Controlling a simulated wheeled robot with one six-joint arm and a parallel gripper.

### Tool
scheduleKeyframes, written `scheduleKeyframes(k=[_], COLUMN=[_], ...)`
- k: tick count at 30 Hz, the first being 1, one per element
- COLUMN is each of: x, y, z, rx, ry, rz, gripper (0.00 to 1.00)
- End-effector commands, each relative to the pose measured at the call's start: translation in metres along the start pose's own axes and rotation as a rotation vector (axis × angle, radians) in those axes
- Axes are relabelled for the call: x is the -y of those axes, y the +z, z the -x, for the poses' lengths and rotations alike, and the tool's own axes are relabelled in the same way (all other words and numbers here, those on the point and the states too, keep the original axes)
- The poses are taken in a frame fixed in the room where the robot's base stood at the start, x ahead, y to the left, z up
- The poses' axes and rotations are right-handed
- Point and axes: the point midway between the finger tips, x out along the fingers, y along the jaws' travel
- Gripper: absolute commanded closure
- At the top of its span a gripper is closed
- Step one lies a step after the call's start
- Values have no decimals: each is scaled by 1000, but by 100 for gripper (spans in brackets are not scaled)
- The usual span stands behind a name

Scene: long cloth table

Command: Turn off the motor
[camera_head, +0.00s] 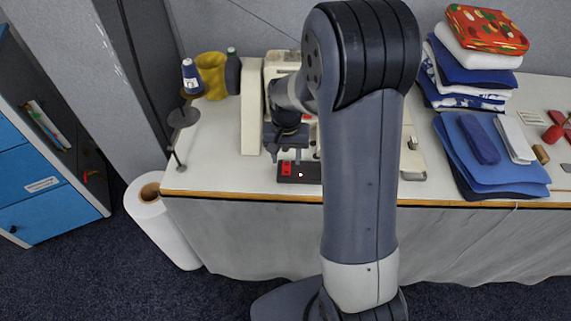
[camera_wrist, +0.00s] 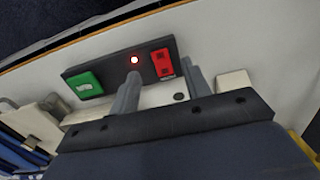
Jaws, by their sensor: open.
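A dark switch panel (camera_head: 310,179) lies on the table near its front edge, below the cream sewing machine (camera_head: 252,110). The red button also shows at the panel's left end in the head view (camera_head: 286,168). My gripper (camera_head: 288,160) is open and empty over the panel. In the wrist view the fingers of my gripper (camera_wrist: 160,70) lie on either side of the red button's near edge. I cannot tell whether they touch the panel.
Folded cloths (camera_head: 487,155) lie on the right. A white roll (camera_head: 165,228) leans by the left front corner. My arm hides part of the machine.

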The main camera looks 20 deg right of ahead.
Motion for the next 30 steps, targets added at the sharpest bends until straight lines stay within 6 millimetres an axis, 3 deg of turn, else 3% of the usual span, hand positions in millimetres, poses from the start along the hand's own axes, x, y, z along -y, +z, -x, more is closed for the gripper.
scheduleKeyframes(k=[3,9,21,30], x=[0,0,0,0], y=[1,0,0,0], z=[-22,-45,-52,-51], rx=[4,1,-1,-1], ry=[1,0,-1,-1], rz=[0,0,0,0], gripper=[55,55,55,79])
